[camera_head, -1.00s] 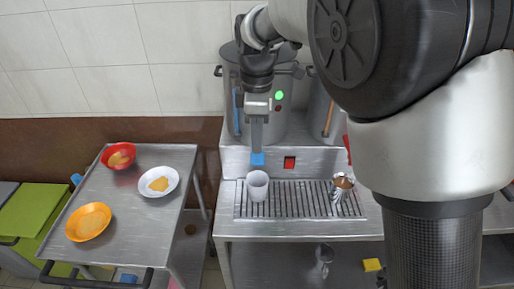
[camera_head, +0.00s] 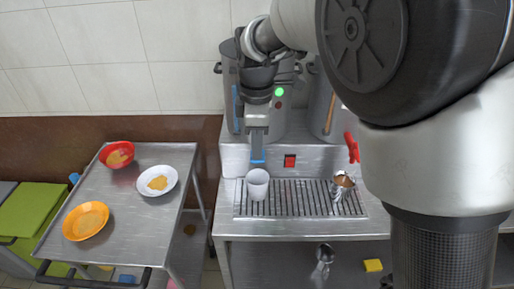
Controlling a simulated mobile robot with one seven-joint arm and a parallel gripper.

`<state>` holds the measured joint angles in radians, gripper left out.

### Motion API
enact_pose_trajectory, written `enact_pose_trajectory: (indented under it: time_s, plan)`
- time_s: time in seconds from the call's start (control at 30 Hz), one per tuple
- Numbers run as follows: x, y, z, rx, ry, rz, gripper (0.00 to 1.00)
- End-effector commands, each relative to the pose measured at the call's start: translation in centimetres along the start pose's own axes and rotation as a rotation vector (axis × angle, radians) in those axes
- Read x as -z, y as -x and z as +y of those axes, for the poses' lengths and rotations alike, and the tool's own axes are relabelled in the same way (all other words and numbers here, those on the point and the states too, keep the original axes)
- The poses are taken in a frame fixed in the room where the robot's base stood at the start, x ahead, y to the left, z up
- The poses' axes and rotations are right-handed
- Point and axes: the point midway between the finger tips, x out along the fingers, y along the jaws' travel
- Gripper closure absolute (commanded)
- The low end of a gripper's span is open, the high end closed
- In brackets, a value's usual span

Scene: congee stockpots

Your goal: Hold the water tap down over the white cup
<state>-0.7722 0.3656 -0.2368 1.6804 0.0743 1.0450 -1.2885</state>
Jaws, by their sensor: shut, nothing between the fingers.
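The white cup (camera_head: 257,184) stands upright on the left part of the slotted drip tray (camera_head: 300,211). Above and just behind it is the blue water tap (camera_head: 258,158), on the front of the steel unit. My gripper (camera_head: 258,148) points down right at the tap, with its fingers shut and empty. The fingers cover most of the tap, so only a thin blue strip shows. I cannot tell how hard they touch it.
A steel pot (camera_head: 300,119) stands behind. A red switch (camera_head: 290,161) and a red tap (camera_head: 352,147) are to the right. A metal jug (camera_head: 342,185) stands on the tray's right. A cart (camera_head: 128,232) with a red bowl (camera_head: 117,155), white plate (camera_head: 157,180) and orange bowl (camera_head: 86,221) is left.

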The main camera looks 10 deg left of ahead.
Motion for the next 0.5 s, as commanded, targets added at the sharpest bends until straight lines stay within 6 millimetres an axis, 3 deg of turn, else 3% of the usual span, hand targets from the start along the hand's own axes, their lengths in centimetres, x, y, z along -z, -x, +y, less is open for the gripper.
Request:
enact_pose_trajectory:
  time_s: [0.5]
  plan:
    - [0.0, -2.5, -1.2, -0.28, 0.002, 0.003, 1.0]
